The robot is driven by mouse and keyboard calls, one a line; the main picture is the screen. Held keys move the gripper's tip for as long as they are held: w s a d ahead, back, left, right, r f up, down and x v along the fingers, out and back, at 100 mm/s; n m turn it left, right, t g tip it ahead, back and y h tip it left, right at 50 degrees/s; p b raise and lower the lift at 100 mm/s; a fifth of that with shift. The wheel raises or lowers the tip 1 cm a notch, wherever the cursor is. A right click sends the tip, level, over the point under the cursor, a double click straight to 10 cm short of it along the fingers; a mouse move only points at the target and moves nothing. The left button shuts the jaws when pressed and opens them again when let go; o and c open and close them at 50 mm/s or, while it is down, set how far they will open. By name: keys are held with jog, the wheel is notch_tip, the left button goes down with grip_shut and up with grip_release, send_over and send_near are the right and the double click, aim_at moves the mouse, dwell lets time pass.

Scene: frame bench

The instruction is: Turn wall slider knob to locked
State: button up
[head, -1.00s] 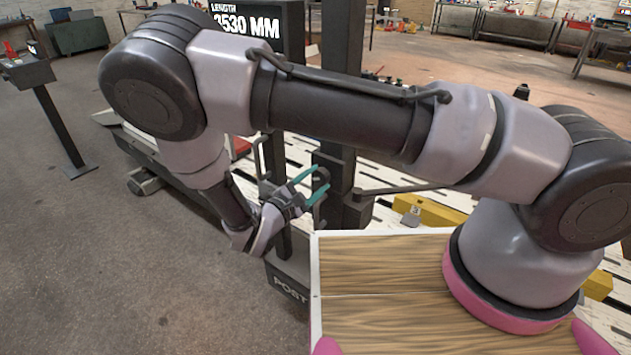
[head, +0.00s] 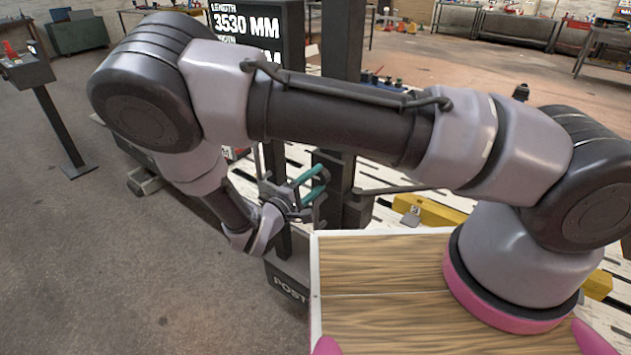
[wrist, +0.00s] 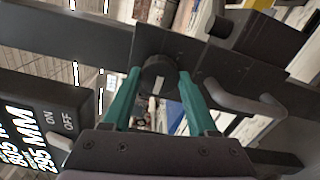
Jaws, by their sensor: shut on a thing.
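The knob (wrist: 158,76) is a round dark dial with a short white mark on a dark plate (wrist: 190,52) of the frame. In the wrist view the mark runs nearly upright, along the line of my fingers. My gripper (wrist: 159,74) has its two teal fingers on either side of the knob, shut on it. In the head view my gripper (head: 318,182) is at the dark post (head: 335,165); the knob cannot be made out there. No locked label is readable.
A dark handle (wrist: 240,97) sticks out right of the knob in the wrist view. A display box with an ON/OFF switch (wrist: 58,125) is at left. The wooden top (head: 380,270) is in front of the post. Grey floor (head: 120,260) is clear at left.

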dwell(0.3)
jog(key=o, duration=1.4)
jog(key=v, duration=1.1)
